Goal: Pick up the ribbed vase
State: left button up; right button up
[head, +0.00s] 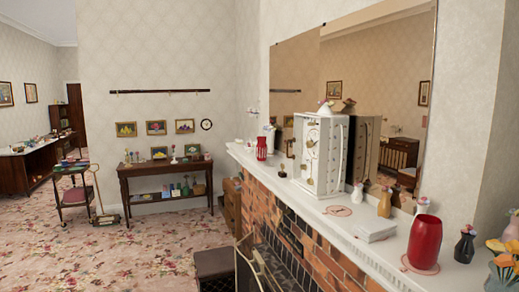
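Several vases stand on the white mantel shelf (348,219) above the brick fireplace. A large glossy red vase (425,243) stands upright on a small pinkish mat at the near right. A smaller red vase (262,148) with light vertical streaks stands at the far end. A tan vase (384,205), a dark bottle-shaped vase (465,246) and a small pale vase (357,194) also stand there. I cannot tell for sure which one is ribbed. Neither gripper is in view.
A white cabinet-like clock (318,155) and a stack of white papers (375,229) are on the mantel, below a large mirror (385,85). A dark stool (216,264) stands by the hearth. Open flowered carpet (130,262) lies to the left, before a side table (165,170).

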aim_at(262, 150)
jog(key=z, duration=0.95)
jog(key=j+z, duration=0.4)
jog(key=k+j+z, duration=0.15)
jog(key=j+z, duration=0.25)
jog(key=k+j+z, duration=0.15)
jog(key=j+z, duration=0.15)
jog(key=z, duration=0.15)
jog(key=k+j+z, duration=0.2)
jog(key=z, duration=0.2)
jog(key=k+j+z, duration=0.15)
jog(key=z, duration=0.3)
jog(key=k+j+z, duration=0.15)
jog(key=j+z, duration=0.15)
jog(key=z, duration=0.2)
jog(key=k+j+z, duration=0.1)
jog(key=z, duration=0.35)
jog(key=k+z, duration=0.3)
jog(key=z, duration=0.2)
jog(key=k+j+z, duration=0.25)
jog(key=z, duration=0.2)
jog(key=k+z, duration=0.9)
jog(key=k+u, duration=0.7)
jog(key=k+j+u, duration=0.2)
jog(key=u, duration=0.15)
jog(key=k, duration=0.05)
